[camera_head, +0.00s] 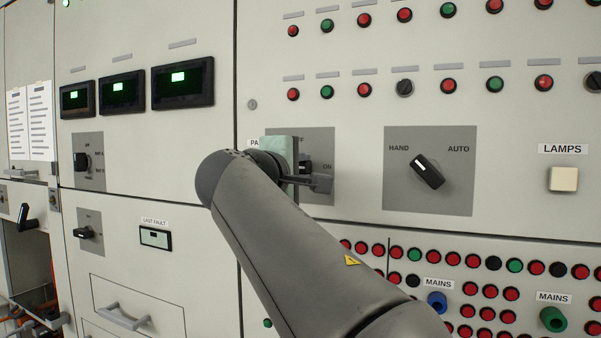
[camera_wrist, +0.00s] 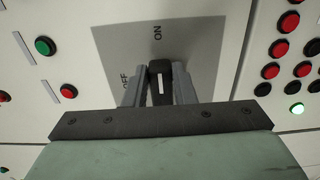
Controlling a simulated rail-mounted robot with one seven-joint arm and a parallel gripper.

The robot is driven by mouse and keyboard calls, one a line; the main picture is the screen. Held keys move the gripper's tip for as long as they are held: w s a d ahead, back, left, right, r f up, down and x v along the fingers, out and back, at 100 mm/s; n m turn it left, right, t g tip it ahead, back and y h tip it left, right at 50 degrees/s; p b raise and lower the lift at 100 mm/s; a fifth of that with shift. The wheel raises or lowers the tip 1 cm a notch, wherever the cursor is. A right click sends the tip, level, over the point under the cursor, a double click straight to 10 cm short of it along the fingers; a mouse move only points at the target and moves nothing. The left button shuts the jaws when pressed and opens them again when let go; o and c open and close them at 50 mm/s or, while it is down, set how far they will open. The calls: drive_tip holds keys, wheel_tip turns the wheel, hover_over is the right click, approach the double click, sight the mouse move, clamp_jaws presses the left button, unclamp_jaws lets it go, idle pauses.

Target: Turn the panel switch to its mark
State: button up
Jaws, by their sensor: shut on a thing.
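The panel switch is a black knob with a white line, set on a grey plate (camera_head: 317,205) with OFF and ON labels. The knob (camera_wrist: 160,72) shows clearly in the wrist view. There its white line runs up the picture, roughly in line with the ON label, while OFF lies to the left. My gripper (camera_wrist: 159,88) has one finger on each side of the knob and is shut on it. In the head view, my gripper (camera_head: 312,177) and wrist cover part of the plate, most of the knob and most of the OFF label.
To the right is a HAND/AUTO switch (camera_head: 428,172) on its own grey plate. Further right is a square LAMPS button (camera_head: 563,179). Rows of red and green buttons sit above and below. Dark displays (camera_head: 183,84) are at the upper left.

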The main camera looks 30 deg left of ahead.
idle(0.4)
drive_tip(key=o, duration=1)
drive_tip(key=s+d+b, duration=0.1)
drive_tip(key=s, duration=0.4)
drive_tip(key=s+d+b, duration=0.1)
drive_tip(key=s, duration=0.5)
drive_tip(key=s+d+b, duration=0.1)
drive_tip(key=s, duration=0.5)
drive_tip(key=shift+s, duration=0.1)
